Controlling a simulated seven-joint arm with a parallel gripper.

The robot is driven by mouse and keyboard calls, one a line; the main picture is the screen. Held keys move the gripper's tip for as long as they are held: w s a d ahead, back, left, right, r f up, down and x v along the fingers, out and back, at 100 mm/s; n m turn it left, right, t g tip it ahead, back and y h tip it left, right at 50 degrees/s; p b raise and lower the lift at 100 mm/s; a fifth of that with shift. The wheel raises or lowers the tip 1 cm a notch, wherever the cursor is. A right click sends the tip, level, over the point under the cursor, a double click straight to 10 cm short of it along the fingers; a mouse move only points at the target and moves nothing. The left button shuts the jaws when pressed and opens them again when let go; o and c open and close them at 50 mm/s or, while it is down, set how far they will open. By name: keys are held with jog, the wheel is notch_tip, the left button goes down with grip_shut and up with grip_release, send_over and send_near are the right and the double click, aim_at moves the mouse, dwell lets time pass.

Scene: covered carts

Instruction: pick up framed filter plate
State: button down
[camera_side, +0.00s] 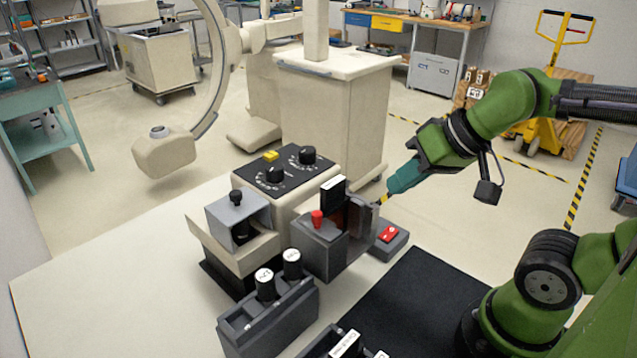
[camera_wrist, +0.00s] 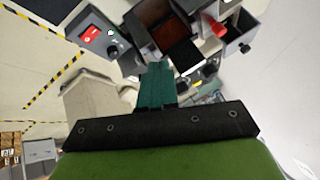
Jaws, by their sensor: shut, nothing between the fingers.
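A black plate with a white label on its top edge (camera_side: 333,193) stands upright in an open grey housing (camera_side: 318,250). It looks like the framed filter plate, but I cannot be sure. The housing has a red knob and a brown inside; in the wrist view its dark box (camera_wrist: 160,20) lies just beyond my fingers. My gripper (camera_side: 390,191) has teal fingers, shut and empty. It is right of the housing, pointing down-left, apart from the black plate. In the wrist view the shut fingers (camera_wrist: 157,72) show at the centre.
A grey box with a red switch (camera_side: 389,233) sits close below my fingers. A beige console with black dials (camera_side: 285,178) stands behind the housing. A dark rack (camera_side: 270,325) holds two labelled black cylinders. Another labelled holder is cut off at the bottom. A black mat (camera_side: 410,300) is clear.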

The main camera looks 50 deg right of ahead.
jog(key=c, duration=1.8)
grip_release()
jog(key=shift+r, duration=0.1)
jog(key=o, duration=0.8)
jog(key=w+d+f+m+g+y, duration=0.6)
jog(key=w+d+m+g+y, duration=0.25)
jog(key=d+m, duration=0.4)
notch_tip(320, 180, up, 5)
jog(key=w+m+t+y, duration=0.1)
jog(key=w+m+y, duration=0.1)
jog(key=w+y, duration=0.15)
send_near(333, 190)
jog(key=shift+n+y, duration=0.25)
jog(key=shift+y, duration=0.05)
jog(key=a+f, duration=0.1)
jog(key=w+a+f, duration=0.1)
jog(key=a+f, duration=0.1)
jog(key=shift+w+f, duration=0.1)
jog(key=shift+f, duration=0.05)
jog(key=shift+s+r+x, duration=0.1)
jog(key=shift+r+x, duration=0.05)
jog(key=shift+x, duration=1.2)
jog(key=shift+s+r+x, duration=0.15)
jog(key=shift+x, duration=1.25)
